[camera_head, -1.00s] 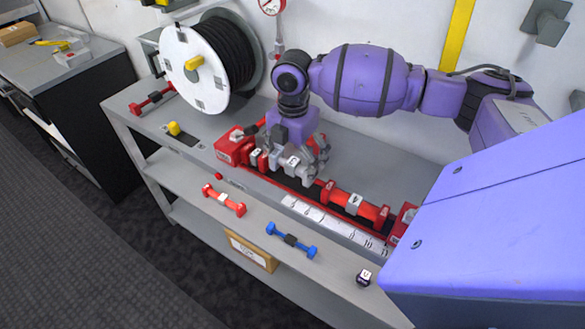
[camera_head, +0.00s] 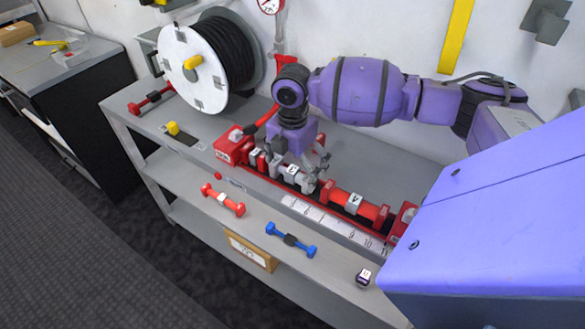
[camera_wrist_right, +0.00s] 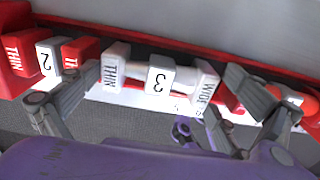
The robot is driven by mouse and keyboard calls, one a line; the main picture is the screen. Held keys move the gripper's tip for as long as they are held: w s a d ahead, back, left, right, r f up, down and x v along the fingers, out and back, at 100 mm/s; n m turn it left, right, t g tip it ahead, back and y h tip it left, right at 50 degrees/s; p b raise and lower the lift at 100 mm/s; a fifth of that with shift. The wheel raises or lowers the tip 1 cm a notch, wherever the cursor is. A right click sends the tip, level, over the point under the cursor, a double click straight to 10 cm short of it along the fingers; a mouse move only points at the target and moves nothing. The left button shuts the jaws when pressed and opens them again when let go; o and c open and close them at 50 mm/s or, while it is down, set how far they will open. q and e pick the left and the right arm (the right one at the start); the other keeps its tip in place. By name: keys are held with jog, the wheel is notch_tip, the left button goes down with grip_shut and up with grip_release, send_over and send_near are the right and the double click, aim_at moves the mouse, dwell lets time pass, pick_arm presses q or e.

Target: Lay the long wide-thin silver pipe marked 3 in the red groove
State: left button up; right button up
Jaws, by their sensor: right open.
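The silver pipe marked 3 (camera_wrist_right: 160,79) has one end block lettered THIN and the other WIDE. The fingers partly hide the pipe in the head view. My left gripper is out of view.
A cable reel (camera_head: 208,65) stands at the back left of the grey bench. A red dumbbell-shaped pipe (camera_head: 222,200), a blue one (camera_head: 291,240) and a small dark block (camera_head: 364,278) lie along the front shelf. A white scale strip (camera_head: 335,224) runs before the groove.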

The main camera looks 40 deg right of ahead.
aim_at(292, 170)
notch_tip(292, 170, up, 12)
dwell(0.4)
dwell(0.5)
